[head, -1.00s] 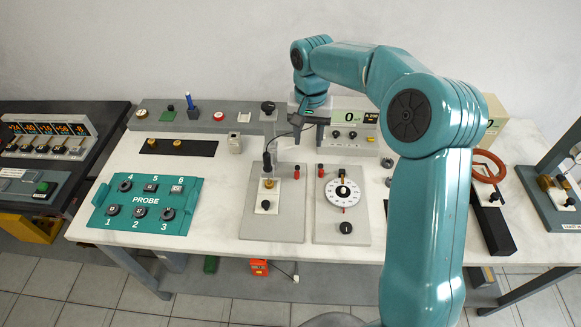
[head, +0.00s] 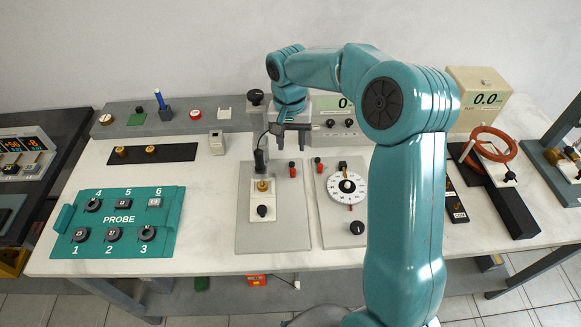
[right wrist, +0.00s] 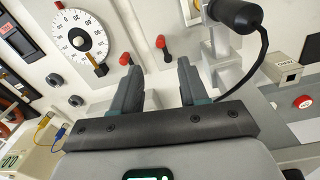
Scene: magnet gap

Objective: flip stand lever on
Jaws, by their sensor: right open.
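The stand is a grey plate (head: 247,238) with a post and a black cylinder (head: 260,158) held over a small block. A small red-tipped lever (head: 293,168) stands at the plate's right side; it also shows in the right wrist view (right wrist: 161,42), red cap and dark stem. A second red-tipped lever (head: 318,165) stands on the neighbouring dial plate. My right gripper (head: 291,138) is open and empty, above and behind the stand's lever. In the right wrist view its fingers (right wrist: 160,78) point toward that lever, apart from it. My left gripper is not in view.
The dial plate (head: 340,233) with its white dial (head: 347,190) is right of the stand. A teal probe panel (head: 118,225) lies at the left. A cable hangs from the black cylinder, close to my right gripper. Bare white tabletop lies between panel and stand.

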